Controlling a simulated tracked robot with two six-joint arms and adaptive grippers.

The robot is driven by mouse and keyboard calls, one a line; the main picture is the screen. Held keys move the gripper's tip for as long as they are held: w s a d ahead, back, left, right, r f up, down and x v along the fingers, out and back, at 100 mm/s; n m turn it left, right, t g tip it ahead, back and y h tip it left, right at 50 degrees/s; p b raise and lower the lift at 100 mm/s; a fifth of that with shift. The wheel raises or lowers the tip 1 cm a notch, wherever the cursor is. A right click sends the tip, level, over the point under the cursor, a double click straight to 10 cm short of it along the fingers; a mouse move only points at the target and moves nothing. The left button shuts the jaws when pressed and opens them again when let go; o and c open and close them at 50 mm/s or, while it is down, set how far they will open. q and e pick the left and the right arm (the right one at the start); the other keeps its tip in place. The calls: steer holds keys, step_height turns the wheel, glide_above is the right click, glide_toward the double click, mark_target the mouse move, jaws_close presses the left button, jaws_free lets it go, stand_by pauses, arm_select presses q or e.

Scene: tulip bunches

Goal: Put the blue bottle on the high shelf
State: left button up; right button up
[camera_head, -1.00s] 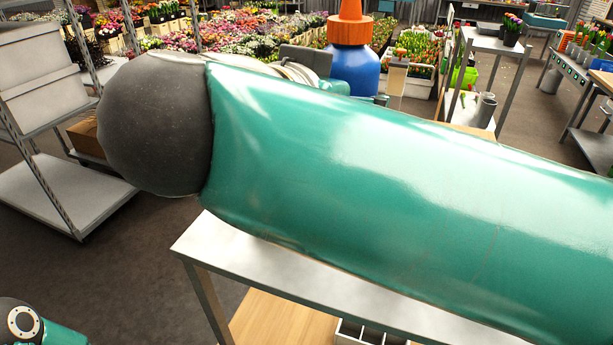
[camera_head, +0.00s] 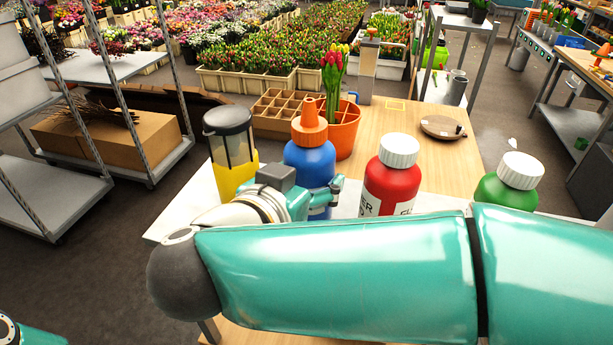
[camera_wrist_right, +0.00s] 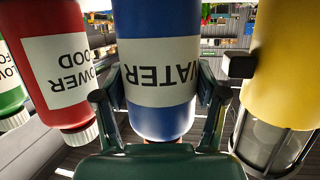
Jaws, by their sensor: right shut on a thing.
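The blue bottle (camera_head: 310,165) with an orange cap stands upright behind my right arm in the head view. My right gripper (camera_head: 328,192) is shut around its body. In the right wrist view the bottle (camera_wrist_right: 155,75) sits between both fingers, its "WATER" label upside down there. The white high shelf (camera_head: 165,230) shows at the left end beside my arm. The blue bottle is level with its neighbours, between a yellow lantern-like container and a red bottle. Its base is hidden, so I cannot tell whether it touches the shelf. My left gripper is out of view.
The yellow container (camera_head: 232,150) is close on the left; the red bottle (camera_head: 390,180) and green bottle (camera_head: 508,185) are on the right. Behind, a wooden table (camera_head: 400,130) holds an orange pot (camera_head: 345,130) of tulips and a divided wooden box (camera_head: 272,115).

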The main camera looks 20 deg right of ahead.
steer(key=o, duration=1.3)
steer(key=shift+r, duration=0.1)
steer(key=shift+s+a, duration=0.2)
steer(key=shift+a, duration=0.05)
steer(key=b+v, duration=0.1)
steer(key=v, duration=1)
steer(key=shift+b, duration=0.3)
steer(key=shift+s+a+r, duration=0.1)
steer(key=shift+s, duration=0.05)
